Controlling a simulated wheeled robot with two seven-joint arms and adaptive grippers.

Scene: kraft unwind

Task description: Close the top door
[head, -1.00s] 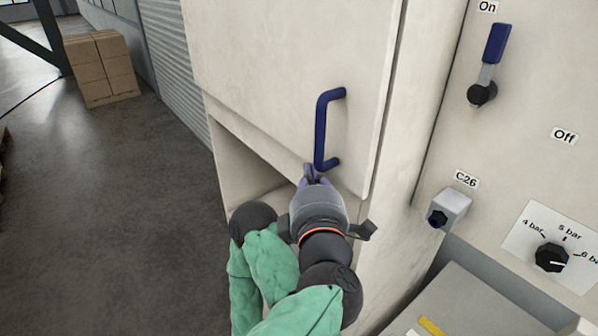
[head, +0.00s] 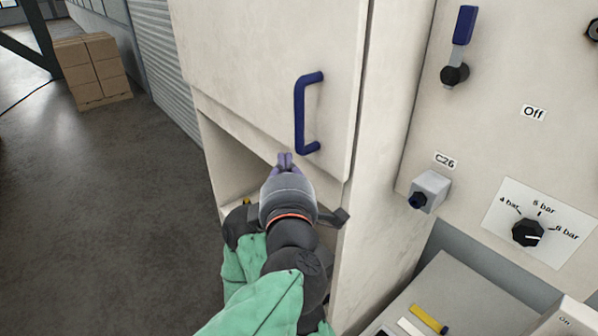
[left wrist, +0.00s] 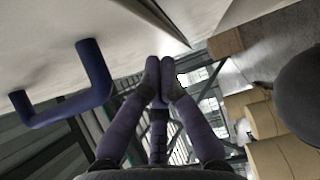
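The top door (head: 250,60) is a pale panel with a dark blue bar handle (head: 300,112) near its right edge. It looks about flush with the cabinet, but I cannot tell whether it is fully shut. My left gripper (head: 285,161) is just below and left of the handle's lower end, at the door's lower edge. In the left wrist view its fingertips (left wrist: 160,78) are together with nothing between them, and the handle (left wrist: 80,92) is to their left, apart from them. My right gripper is not in view.
An open compartment (head: 232,165) lies below the door. To the right, a panel carries a blue-handled lever (head: 463,30), a C26 socket box (head: 430,190) and a pressure knob (head: 528,232). Cardboard boxes (head: 90,72) stand far left. The floor at left is clear.

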